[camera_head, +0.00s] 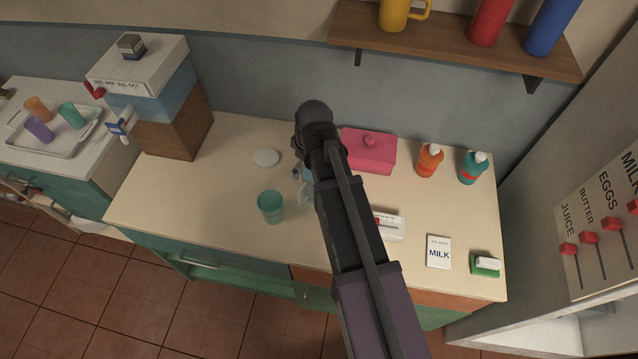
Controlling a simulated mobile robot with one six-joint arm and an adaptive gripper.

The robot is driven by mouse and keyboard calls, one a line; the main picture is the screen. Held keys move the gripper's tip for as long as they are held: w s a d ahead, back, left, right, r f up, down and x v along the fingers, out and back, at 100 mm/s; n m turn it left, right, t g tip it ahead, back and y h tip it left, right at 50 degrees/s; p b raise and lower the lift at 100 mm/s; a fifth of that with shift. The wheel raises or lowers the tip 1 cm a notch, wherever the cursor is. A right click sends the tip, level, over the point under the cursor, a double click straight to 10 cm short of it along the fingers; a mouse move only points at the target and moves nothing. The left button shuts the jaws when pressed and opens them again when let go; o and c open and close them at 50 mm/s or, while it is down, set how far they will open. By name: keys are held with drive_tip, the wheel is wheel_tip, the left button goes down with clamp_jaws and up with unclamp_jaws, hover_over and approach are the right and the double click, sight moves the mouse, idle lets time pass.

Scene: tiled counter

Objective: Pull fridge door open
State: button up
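A tall pale unit (540,225), which looks like the fridge, stands at the right edge, partly cut off by the frame. Its face bears a board (600,235) lettered milk, eggs, butter and juice, with red-knobbed sliders. No door handle can be made out, and I cannot tell which part is the door. My dark arm reaches up from the bottom middle over the counter. Only a small dark part of what seems to be my gripper (297,172) shows beside the arm, well left of the pale unit. Its fingers are hidden or too small to read.
The counter (190,205) holds a teal cup (271,207), a pink box (368,150), orange (429,161) and teal (472,167) bottles, a milk card (438,252) and a green sponge holder (485,265). A shelf (455,48) hangs above. Tiled floor (225,310) is open in front.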

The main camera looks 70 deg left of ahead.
sight(303, 186)
drive_tip(key=shift+f, duration=0.15)
drive_tip(key=f+b, duration=0.5)
drive_tip(key=a+f+b, duration=0.1)
drive_tip(key=f+b, duration=0.2)
drive_tip(key=shift+s+f, duration=0.1)
drive_tip(key=shift+s, duration=0.25)
idle(0.4)
drive_tip(key=shift+f+b, duration=0.1)
drive_tip(key=shift+b, duration=0.2)
drive_tip(key=f+b, duration=0.3)
drive_tip(key=shift+w+a+f, duration=0.15)
drive_tip(key=shift+a, duration=0.15)
drive_tip(key=shift+a+f+b, duration=0.1)
drive_tip(key=shift+f+b, duration=0.75)
drive_tip(key=shift+b, duration=0.2)
drive_tip(key=c, duration=1.3)
drive_tip(key=shift+o, duration=0.2)
drive_tip(key=shift+r, duration=0.15)
